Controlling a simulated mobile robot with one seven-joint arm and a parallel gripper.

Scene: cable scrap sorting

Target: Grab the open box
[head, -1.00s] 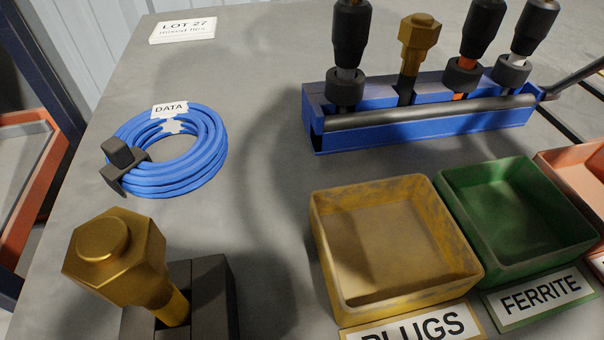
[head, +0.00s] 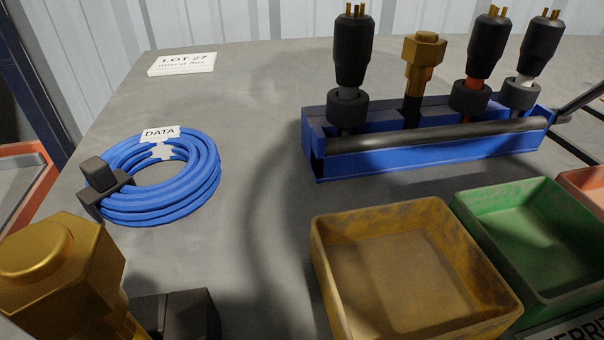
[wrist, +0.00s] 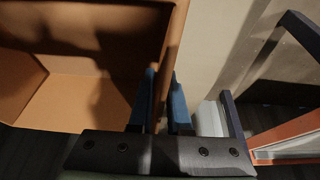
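The open box (wrist: 95,98) is orange-brown and shows in the wrist view, filling the left and upper left, with its inside visible. Its right wall (wrist: 172,45) runs down between the two blue fingertips of my gripper (wrist: 162,85). One finger is inside the box and the other outside. The fingers stand close together and the wall appears to fill the gap, so my gripper looks shut on it. The contact is partly in shadow. Neither my gripper nor this box can be made out in the head view.
In the head view, a yellow tray (head: 322,258) and green tray (head: 490,243) stand right of a blue cable coil (head: 165,205). A blue rack (head: 400,160) holding plugs stands behind. A large brass piece (head: 60,270) is at lower left. An orange frame (wrist: 285,138) lies right in the wrist view.

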